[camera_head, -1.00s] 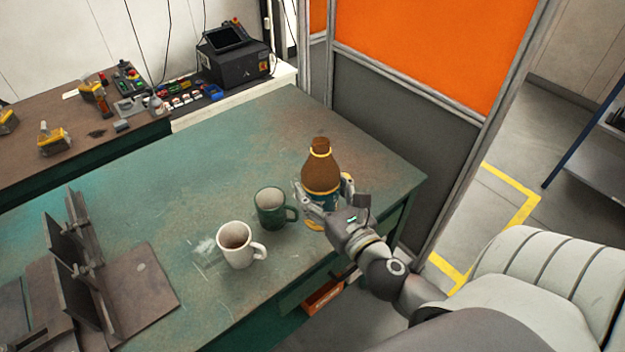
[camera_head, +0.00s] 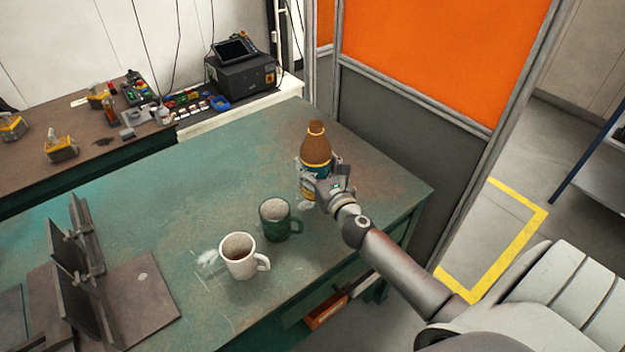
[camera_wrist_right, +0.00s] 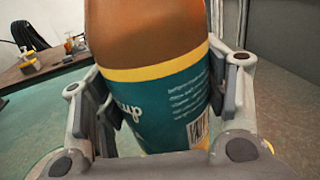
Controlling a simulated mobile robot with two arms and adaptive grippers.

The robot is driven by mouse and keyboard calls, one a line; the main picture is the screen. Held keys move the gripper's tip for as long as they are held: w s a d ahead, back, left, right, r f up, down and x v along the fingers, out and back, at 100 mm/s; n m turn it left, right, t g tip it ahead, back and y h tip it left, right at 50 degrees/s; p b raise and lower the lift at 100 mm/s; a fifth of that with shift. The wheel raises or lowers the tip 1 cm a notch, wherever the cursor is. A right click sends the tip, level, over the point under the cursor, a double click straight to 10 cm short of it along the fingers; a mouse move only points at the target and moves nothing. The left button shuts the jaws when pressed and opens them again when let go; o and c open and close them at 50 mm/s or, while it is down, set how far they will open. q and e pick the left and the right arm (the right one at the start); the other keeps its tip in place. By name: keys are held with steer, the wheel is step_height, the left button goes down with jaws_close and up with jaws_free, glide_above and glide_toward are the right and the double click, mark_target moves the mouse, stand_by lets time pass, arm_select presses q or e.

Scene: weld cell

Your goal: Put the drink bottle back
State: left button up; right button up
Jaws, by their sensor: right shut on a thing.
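The drink bottle (camera_head: 316,148) is brown with a yellow band and a teal label. It is upright at the right part of the green workbench (camera_head: 180,190). My right gripper (camera_head: 318,178) is shut on it around the label. In the right wrist view the bottle (camera_wrist_right: 160,100) fills the space between the fingers of the gripper (camera_wrist_right: 165,105), one on each side. Its base is hidden, so I cannot tell whether it touches the bench. My left gripper is not in view.
A green mug (camera_head: 274,222) and a white mug (camera_head: 238,258) stand nearer the front edge. Steel plates in a fixture (camera_head: 80,260) are at the left. A grey and orange partition (camera_head: 390,130) borders the bench's right side. Bench behind the mugs is clear.

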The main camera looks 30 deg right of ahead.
steer(key=shift+w+d+f+b, duration=0.1)
steer(key=shift+w+f+b, duration=0.35)
steer(key=shift+w+f, duration=0.45)
step_height(320, 180, down, 4)
steer(key=shift+w+r+b, duration=0.15)
steer(key=shift+r+b, duration=0.05)
steer(key=shift+b, duration=1)
steer(key=shift+r, duration=0.1)
steer(key=o, duration=1.4)
steer(key=shift+f, duration=0.2)
